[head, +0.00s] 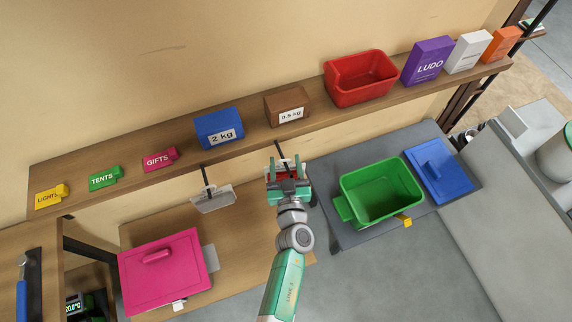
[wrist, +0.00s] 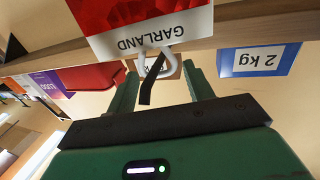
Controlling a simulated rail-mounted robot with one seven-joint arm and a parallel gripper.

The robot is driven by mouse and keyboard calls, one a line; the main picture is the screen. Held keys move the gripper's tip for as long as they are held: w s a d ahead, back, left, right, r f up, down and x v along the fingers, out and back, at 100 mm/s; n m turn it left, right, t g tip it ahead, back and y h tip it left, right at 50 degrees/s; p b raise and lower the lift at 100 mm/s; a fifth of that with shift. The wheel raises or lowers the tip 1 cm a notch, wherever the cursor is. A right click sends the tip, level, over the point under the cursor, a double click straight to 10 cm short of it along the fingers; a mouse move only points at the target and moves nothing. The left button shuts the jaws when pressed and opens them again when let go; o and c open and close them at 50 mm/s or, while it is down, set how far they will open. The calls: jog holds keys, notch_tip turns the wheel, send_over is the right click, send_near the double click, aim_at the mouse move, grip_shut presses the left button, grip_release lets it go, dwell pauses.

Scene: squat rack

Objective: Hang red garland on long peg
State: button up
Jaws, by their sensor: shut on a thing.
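The red garland pack (wrist: 150,12) has a white band lettered GARLAND, upside down in the wrist view. A white hook-like loop (wrist: 143,62) sticks out from that band. My gripper (head: 287,174) is shut on the garland, which shows as a little red between the fingers in the head view. In the wrist view, its fingers (wrist: 160,80) stand either side of the loop. A black peg (wrist: 152,82) appears at the loop; I cannot tell whether it passes through. In the head view, a dark peg (head: 281,151) juts from under the shelf just beyond my gripper.
Another dark peg (head: 206,178) to the left has a clear grey plate at its end. The shelf (head: 245,135) carries a blue 2 kg box (head: 219,127), a brown 0.5 kg box (head: 286,106) and a red bin (head: 360,78). A green bin (head: 381,190) stands lower right.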

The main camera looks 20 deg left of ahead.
dwell(0.3)
jog(key=o, duration=1)
jog(key=p+v, duration=0.2)
jog(key=v, duration=0.6)
jog(key=shift+w, duration=0.1)
